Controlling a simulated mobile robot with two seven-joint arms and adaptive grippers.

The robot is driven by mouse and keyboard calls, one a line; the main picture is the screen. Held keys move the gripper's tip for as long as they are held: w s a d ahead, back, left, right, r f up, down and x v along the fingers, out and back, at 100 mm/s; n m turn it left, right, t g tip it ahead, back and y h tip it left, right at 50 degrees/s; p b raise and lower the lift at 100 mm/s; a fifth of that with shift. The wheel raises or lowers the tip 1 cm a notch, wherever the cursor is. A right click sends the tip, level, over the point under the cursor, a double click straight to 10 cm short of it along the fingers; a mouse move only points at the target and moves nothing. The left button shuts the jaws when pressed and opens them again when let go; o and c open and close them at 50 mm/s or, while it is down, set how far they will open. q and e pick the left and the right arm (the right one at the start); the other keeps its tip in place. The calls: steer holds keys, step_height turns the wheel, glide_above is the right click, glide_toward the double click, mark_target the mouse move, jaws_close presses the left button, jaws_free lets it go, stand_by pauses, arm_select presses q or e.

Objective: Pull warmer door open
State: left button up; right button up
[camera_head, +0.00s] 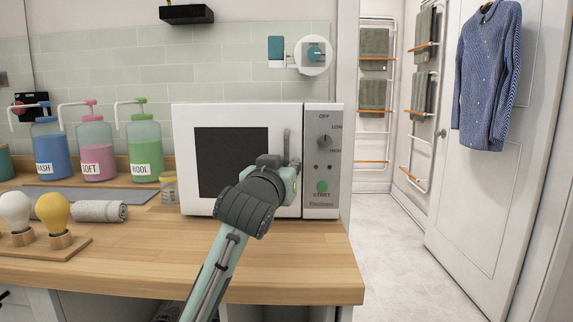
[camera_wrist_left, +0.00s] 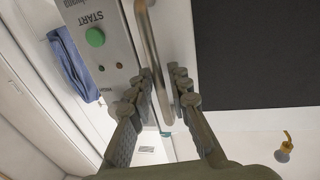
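The white warmer (camera_head: 236,112) stands on the wooden counter with its door (camera_head: 183,190) shut. The door has a dark window and a vertical metal bar handle (camera_head: 286,142) near its right edge. My left gripper (camera_head: 289,178) is at the lower part of the handle and hides some of it. In the left wrist view my left gripper (camera_wrist_left: 162,75) is open, with one finger on each side of the handle (camera_wrist_left: 148,35). A gap shows between the bar and the finger nearer the window. My right gripper is in neither view.
The control panel with the green START button (camera_head: 322,187) is right of the handle. Pump bottles (camera_head: 97,150), a rolled towel (camera_head: 97,210) and two bulbs on a wooden stand (camera_head: 62,246) are to the left. A small jar (camera_head: 169,188) stands close beside the warmer.

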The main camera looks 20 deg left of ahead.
arm_select(q)
steer(key=shift+w, duration=0.1)
jaws_close()
stand_by(0.4)
